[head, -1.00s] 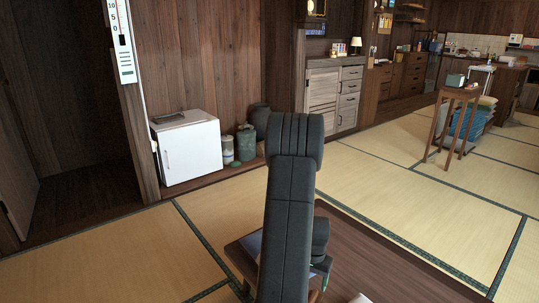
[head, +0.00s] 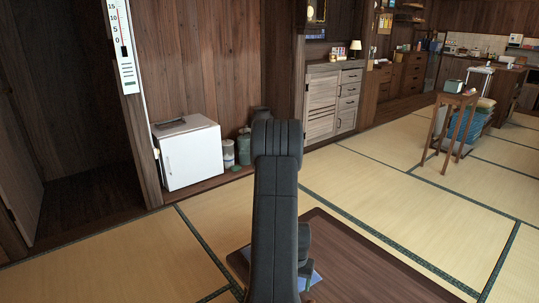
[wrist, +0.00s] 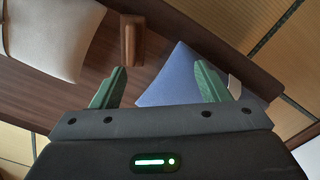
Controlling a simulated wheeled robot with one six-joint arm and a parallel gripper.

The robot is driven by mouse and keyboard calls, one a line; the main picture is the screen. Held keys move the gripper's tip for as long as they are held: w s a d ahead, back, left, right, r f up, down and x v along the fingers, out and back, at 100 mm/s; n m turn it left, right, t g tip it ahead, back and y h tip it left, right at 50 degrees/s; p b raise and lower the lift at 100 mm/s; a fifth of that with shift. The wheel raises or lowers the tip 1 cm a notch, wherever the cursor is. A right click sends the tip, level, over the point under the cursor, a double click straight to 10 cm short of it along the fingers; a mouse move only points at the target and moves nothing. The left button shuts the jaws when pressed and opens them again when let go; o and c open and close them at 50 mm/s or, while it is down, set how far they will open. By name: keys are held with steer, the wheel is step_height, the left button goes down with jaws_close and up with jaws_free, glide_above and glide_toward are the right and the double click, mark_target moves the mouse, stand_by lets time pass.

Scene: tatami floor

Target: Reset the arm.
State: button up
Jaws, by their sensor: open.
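My gripper (wrist: 160,88) shows in the wrist view with its two green fingers spread apart and nothing between them. It is open above a low dark wooden table. The table's wood also fills much of the wrist view (wrist: 60,100).
In the wrist view a blue cushion-like thing (wrist: 178,75), a small brown wooden block (wrist: 131,40) and a pale cushion-like thing (wrist: 50,35) lie near my gripper. A white mini fridge (head: 190,155) stands by the wall. A wooden stool (head: 455,100) stands right. Tatami between is clear.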

steer(key=s+a+r+n+p, duration=0.1)
steer(key=a+r+n+p, duration=0.2)
steer(key=a+r+p, duration=0.5)
steer(key=r+p, duration=0.1)
steer(key=p, duration=0.8)
steer(key=shift+s+a+n, duration=0.15)
steer(key=shift+s+n, duration=0.15)
steer(key=shift+s, duration=0.05)
stand_by(0.4)
